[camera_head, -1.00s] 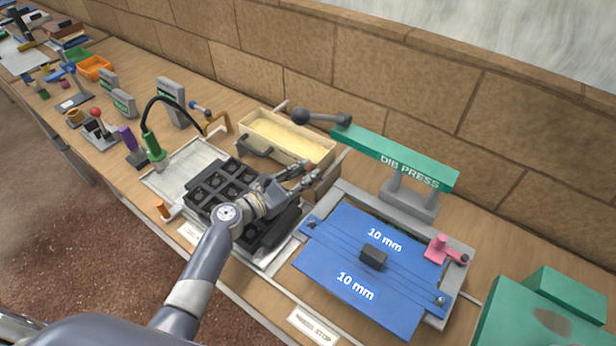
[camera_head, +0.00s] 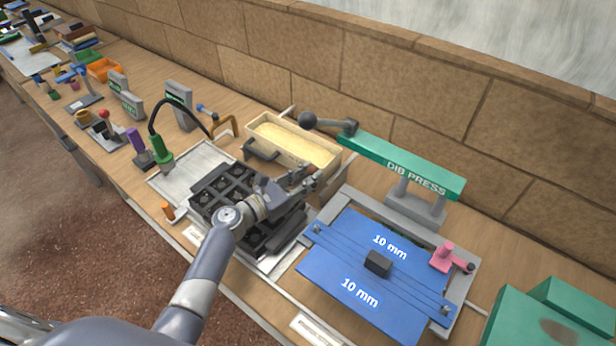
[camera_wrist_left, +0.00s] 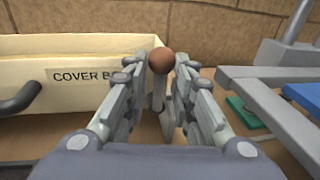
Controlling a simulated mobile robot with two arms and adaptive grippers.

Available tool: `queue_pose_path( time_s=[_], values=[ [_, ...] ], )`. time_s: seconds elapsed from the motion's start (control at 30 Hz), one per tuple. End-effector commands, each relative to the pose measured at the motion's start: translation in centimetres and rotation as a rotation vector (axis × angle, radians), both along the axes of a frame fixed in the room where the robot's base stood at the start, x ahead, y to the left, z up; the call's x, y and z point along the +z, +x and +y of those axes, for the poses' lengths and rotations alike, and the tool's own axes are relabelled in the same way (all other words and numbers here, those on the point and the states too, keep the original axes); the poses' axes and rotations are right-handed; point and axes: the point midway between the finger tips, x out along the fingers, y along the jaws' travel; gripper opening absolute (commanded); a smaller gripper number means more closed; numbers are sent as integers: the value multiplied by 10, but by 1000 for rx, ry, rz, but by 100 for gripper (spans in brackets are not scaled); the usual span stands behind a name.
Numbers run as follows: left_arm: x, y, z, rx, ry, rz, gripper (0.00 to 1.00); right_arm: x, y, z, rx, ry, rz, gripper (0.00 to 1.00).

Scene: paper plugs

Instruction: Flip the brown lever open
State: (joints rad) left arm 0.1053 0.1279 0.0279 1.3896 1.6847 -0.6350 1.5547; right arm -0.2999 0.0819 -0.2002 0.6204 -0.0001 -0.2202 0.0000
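My left gripper (camera_head: 308,178) reaches over the bench between the cream box and the blue board. In the left wrist view, a round brown knob (camera_wrist_left: 161,60), seemingly the brown lever's end, shows between the two fingertips of my left gripper (camera_wrist_left: 160,78). The fingers stand apart, with no clear contact on the knob. Grey parts show below the knob, but the fingers hide much of the lever. In the head view the knob cannot be made out behind the gripper. My right gripper is not in view.
The cream box (camera_head: 262,127), labelled "COVER B...", stands close behind my gripper. A black compartment tray (camera_head: 207,203) lies under my forearm. The green dib press (camera_head: 385,158) and blue board (camera_head: 350,285) are to the right. A stone wall backs the bench.

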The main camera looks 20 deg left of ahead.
Motion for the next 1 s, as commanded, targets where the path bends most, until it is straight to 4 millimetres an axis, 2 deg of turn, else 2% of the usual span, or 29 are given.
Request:
queue_pose_path(
  time_s=[0.33,0.47,0.8,1.0],
  values=[
    [0,-1,1,0,2,0,30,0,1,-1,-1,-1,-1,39],
    [0,-9,6,1,3,1,30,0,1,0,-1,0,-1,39],
    [3,-65,43,0,4,2,30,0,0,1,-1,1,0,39],
    [6,-90,60,1,2,1,30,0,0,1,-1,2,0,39]
  ],
)
